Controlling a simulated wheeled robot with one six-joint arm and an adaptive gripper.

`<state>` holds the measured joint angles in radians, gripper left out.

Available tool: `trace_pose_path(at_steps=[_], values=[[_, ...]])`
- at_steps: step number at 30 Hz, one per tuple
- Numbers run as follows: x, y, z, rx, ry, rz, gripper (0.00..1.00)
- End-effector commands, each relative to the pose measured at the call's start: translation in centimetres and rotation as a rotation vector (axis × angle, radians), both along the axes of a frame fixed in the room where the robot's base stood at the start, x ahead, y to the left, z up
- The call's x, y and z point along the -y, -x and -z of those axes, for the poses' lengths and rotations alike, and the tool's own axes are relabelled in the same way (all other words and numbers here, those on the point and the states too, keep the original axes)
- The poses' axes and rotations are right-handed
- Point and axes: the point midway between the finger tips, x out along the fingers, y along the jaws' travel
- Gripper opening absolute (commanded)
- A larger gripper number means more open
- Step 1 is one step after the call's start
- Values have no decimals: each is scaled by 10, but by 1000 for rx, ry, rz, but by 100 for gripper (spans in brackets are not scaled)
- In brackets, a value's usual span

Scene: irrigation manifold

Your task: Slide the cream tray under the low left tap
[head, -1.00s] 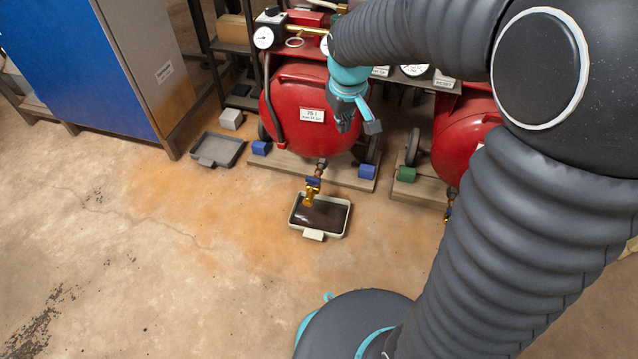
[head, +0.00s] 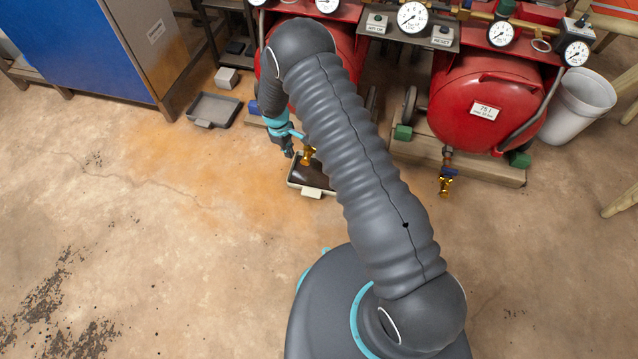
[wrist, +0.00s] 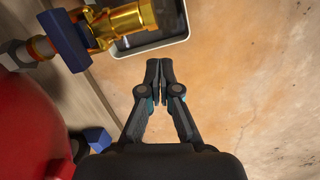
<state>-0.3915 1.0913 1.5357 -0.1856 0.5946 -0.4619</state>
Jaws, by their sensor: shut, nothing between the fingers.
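The cream tray (head: 312,192) lies on the floor in front of the left red tank, partly hidden by my arm in the head view. It holds something dark, and its pale rim shows at the top of the wrist view (wrist: 166,43). The brass left tap (head: 307,156) appears over the tray's back part; it also shows in the wrist view (wrist: 122,22) with a blue handle. My gripper (head: 289,153) is to the left of the tap near the tray. In the wrist view its fingers (wrist: 160,64) are together and empty, apart from the tray's rim.
A grey tray (head: 214,110) lies at the left by a grey block (head: 227,78). The left red tank (head: 345,45) and right red tank (head: 485,112) stand behind; the right tap (head: 445,184) hangs low. A white bucket (head: 578,106) is at right. The front-left floor is clear.

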Motion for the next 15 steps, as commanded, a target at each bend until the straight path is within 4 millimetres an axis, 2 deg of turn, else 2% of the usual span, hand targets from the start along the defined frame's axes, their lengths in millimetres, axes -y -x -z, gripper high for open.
trace_pose_path(at_steps=[1,3,6,10,15], values=[[-4,6,22,-17,7,-23,0],[-7,13,46,-34,14,-54,0],[-11,20,71,-50,20,-84,0],[-13,26,88,-60,24,-106,0],[-4,32,92,-64,26,-112,0]])
